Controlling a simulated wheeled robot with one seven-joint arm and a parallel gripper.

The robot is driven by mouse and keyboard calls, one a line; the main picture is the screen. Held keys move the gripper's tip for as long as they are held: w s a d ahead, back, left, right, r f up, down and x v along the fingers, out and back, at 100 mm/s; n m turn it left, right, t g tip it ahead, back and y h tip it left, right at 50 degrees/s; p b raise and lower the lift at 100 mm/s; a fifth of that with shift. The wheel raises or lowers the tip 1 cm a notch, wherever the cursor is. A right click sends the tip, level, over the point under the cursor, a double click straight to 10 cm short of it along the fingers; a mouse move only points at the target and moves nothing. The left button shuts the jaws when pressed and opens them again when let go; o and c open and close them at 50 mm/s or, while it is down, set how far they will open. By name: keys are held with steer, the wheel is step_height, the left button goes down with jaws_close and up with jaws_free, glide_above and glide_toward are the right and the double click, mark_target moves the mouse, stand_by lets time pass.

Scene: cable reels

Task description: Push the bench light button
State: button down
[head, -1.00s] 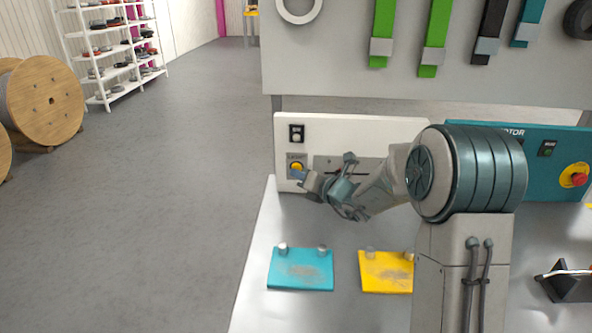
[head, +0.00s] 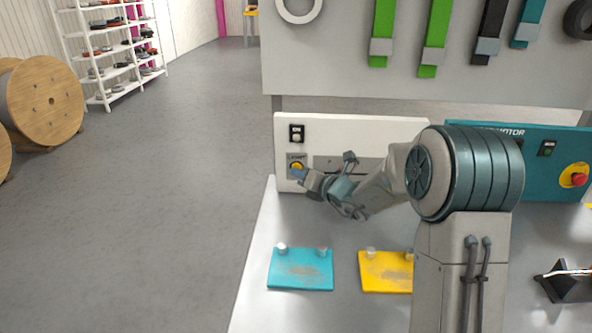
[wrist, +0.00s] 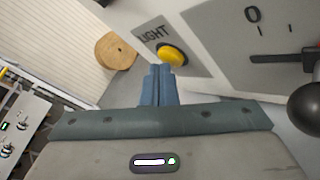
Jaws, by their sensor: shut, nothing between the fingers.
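The bench light button is a round yellow button on a grey plate marked LIGHT, on the white panel at the back of the bench. It shows in the head view (head: 296,167) and in the wrist view (wrist: 172,55). My gripper (head: 299,174) is shut and empty, with its blue fingertips close to the lower part of the button. In the wrist view the closed fingers (wrist: 158,72) overlap the button's lower left edge. I cannot tell whether they touch it.
A black and white switch (head: 297,133) sits above the button. A dark ball-ended lever (wrist: 308,108) is at the right in the wrist view. Teal (head: 301,286) and yellow (head: 385,287) plates lie on the bench. A red button (head: 579,179) is on the teal panel.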

stand_by(0.5)
steer(key=shift+s, duration=0.3)
steer(key=s+b, duration=0.2)
steer(key=s, duration=0.4)
steer(key=shift+b, duration=0.35)
